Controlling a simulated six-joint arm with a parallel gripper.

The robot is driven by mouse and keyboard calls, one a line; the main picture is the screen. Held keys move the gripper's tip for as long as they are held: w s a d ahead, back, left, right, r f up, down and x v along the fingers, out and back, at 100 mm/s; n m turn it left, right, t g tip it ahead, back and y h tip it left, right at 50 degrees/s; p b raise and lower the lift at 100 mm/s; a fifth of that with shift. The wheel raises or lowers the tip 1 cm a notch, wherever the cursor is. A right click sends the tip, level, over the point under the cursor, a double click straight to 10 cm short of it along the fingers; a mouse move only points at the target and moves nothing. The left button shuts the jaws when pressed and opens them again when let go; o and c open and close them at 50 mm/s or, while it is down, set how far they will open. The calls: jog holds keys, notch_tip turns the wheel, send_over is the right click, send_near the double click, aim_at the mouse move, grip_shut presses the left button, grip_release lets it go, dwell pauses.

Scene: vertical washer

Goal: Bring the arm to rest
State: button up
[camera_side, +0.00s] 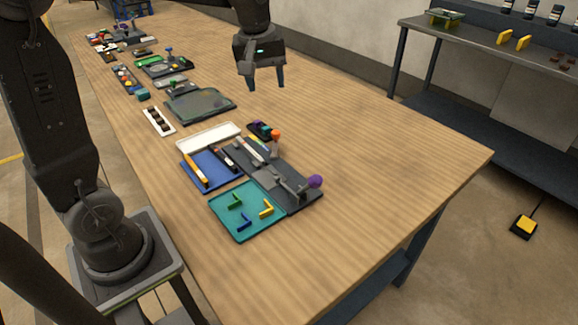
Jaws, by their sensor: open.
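My gripper (266,80) hangs above the wooden table (370,160) in the upper middle of the side view. Its two fingers point down and stand apart, with nothing visible between them. It is clear of the items on the table, which lie to its left and below it in the picture. My arm base stands at the left, beside the table.
A teal tray (222,218) with small coloured pieces, a blue tray (196,185), and a dark fixture with a purple knob (315,181) sit near the front. Several other fixtures line the left side. The table's right part is clear. A shelf bench (480,42) stands behind.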

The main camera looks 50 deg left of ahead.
jog(key=s+d+m+t, duration=0.1)
jog(key=s+d+m, duration=0.2)
jog(key=s, duration=0.3)
jog(key=s+d+f+m+t, duration=0.1)
jog(key=s+d+m, duration=0.2)
jog(key=s, duration=0.3)
jog(key=s+d+m+t, duration=0.1)
jog(key=s+d+m, duration=0.2)
jog(key=s+m, duration=0.2)
jog(key=shift+s+d+f+t, duration=0.2)
jog(key=shift+s+t, duration=0.1)
jog(key=shift+s, duration=0.5)
